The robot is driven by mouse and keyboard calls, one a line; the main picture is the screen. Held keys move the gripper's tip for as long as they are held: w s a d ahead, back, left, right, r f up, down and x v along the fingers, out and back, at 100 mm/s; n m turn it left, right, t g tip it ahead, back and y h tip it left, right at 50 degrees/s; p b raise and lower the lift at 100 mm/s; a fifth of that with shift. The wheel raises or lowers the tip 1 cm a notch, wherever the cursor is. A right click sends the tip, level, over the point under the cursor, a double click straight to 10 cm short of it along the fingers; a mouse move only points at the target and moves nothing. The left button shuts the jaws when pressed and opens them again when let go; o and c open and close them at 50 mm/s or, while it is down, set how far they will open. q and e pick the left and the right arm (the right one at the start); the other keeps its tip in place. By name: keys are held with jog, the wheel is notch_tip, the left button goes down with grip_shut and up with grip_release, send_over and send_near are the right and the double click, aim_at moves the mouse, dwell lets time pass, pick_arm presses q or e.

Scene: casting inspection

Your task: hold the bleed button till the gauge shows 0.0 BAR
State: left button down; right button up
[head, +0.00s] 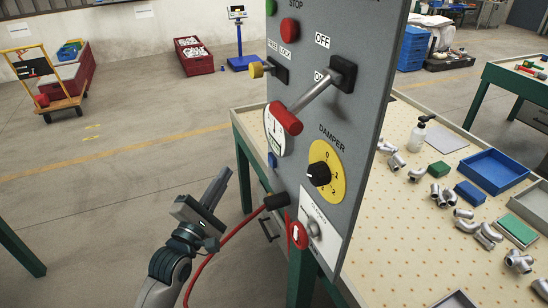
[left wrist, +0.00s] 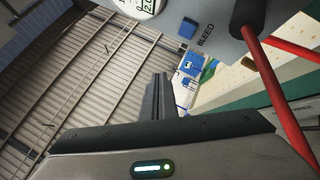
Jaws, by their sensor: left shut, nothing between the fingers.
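The bleed button (head: 272,160) is a small blue square on the left edge of the upright grey panel (head: 345,130). In the left wrist view the blue button (left wrist: 188,28) sits beside the word BLEED. The round white gauge (head: 274,130) is just above the button, seen at a slant in the head view. In the left wrist view only the gauge's lower edge (left wrist: 148,6) shows, and its readout is cut off, partly legible as 2.0. My left gripper (head: 224,176) is shut and empty, left of and below the button, apart from it. My right gripper is not in view.
A black plug (head: 277,201) with a red cable juts from the panel below the button. A red-handled lever (head: 287,118) sticks out above. A yellow damper dial (head: 327,172) is to the right.

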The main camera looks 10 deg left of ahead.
aim_at(271, 161)
pick_arm(q)
jog(key=shift+d, duration=0.1)
dwell(0.4)
jog(key=w+d, duration=0.5)
jog(key=d, duration=0.2)
jog(key=shift+b, duration=0.45)
jog(key=shift+d+r, duration=0.1)
jog(key=shift+d, duration=0.05)
dwell(1.9)
jog(key=shift+w+d, duration=0.2)
jog(key=shift+w+d+p, duration=0.2)
jog(key=shift+d+p, duration=0.15)
dwell(3.7)
